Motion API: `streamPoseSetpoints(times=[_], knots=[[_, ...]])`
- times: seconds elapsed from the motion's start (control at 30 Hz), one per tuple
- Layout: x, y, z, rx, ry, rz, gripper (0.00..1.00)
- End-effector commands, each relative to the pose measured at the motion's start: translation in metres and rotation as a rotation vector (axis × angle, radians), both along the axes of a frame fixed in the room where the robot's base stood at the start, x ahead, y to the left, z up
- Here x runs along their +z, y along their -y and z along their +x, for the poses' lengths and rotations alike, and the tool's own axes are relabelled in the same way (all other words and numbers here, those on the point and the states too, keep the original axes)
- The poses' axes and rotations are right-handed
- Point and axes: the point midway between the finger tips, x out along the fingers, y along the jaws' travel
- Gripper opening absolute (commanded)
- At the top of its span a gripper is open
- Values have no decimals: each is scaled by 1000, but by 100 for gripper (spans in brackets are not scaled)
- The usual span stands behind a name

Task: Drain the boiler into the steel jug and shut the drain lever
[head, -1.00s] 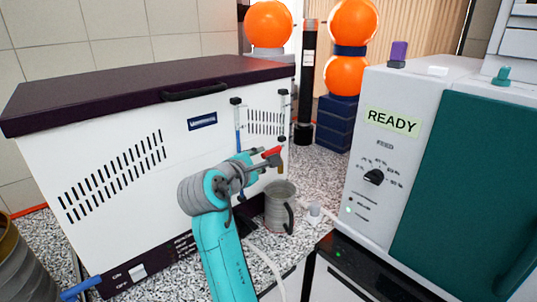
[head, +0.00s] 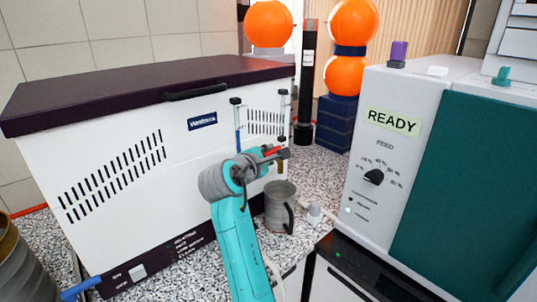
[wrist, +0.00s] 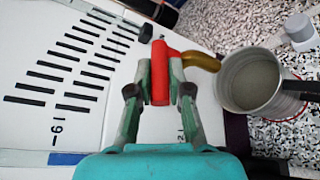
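The boiler (head: 95,135) is a white box with a dark lid. Its brass drain spout (wrist: 200,61) sticks out over the side of the steel jug (wrist: 250,78). The red drain lever (wrist: 160,75) lies between the fingers of my gripper (wrist: 161,75), which press close on both sides of it. In the head view my gripper (head: 270,155) partly hides the lever and spout. The jug (head: 279,207) stands upright on the counter below the spout, handle to the right. Its inside looks grey; I cannot tell the liquid level. A blue column shows in the sight tube (head: 238,130).
A grey and green machine (head: 385,150) reading READY stands close on the right. A white hose fitting (head: 314,212) lies beside the jug. Orange balls on a blue stand (head: 342,125) and a black cylinder (head: 306,80) are behind. A ribbed bucket (head: 20,265) is at the left.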

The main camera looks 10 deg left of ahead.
Motion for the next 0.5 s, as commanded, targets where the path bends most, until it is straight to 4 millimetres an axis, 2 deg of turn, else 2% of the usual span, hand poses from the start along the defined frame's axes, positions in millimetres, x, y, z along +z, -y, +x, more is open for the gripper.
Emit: streamPoseSetpoints(times=[0.5], knots=[[0, -4, 2, -119, -1, 0, 0]])
